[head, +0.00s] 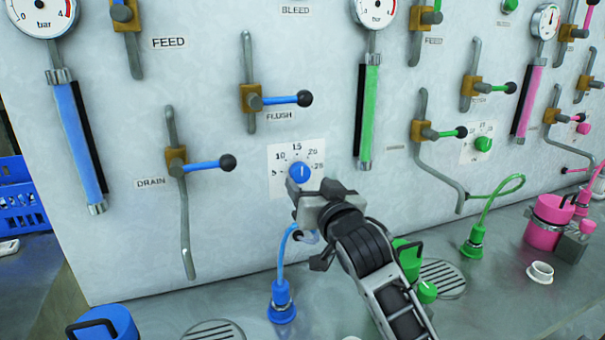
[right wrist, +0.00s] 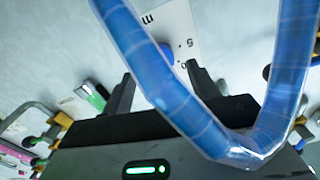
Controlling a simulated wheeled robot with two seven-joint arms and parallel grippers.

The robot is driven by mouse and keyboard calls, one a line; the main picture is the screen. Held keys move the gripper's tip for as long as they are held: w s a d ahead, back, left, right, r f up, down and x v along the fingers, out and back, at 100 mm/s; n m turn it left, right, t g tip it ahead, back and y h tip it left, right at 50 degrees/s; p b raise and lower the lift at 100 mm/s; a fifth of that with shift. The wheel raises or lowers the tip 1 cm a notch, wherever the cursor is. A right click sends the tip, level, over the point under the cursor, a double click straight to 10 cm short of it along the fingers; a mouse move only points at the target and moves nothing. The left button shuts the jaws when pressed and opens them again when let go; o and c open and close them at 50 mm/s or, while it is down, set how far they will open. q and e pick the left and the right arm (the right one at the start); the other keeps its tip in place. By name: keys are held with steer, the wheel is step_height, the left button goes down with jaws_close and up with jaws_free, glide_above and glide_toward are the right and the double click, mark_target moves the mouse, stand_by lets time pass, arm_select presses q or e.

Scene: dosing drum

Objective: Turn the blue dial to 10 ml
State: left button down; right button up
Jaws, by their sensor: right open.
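The blue dial (head: 299,173) sits on a white scale plate (head: 278,155) on the panel, with marks 5, 10, 15, 20 and 25 around it. Its white pointer line looks roughly upright, near 15. My right gripper (head: 303,198) is just below and in front of the dial, covering its lower edge. Whether it touches the dial cannot be told. In the right wrist view its fingers (right wrist: 160,90) are spread with the plate (right wrist: 184,32) beyond them, and the dial is mostly hidden behind a blue tube. My left gripper is not in view.
The blue tube (right wrist: 160,80) loops close before the wrist camera; a blue hose (head: 281,255) rises from a blue fitting (head: 281,302) below. Blue-handled valves for flush (head: 282,100) and drain (head: 207,164) are nearby. A green dial (head: 483,144) is farther right.

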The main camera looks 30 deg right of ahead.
mark_target(302, 176)
steer(key=x, duration=0.5)
steer(key=shift+w+p, duration=0.1)
steer(key=shift+p, duration=0.2)
steer(key=c, duration=1)
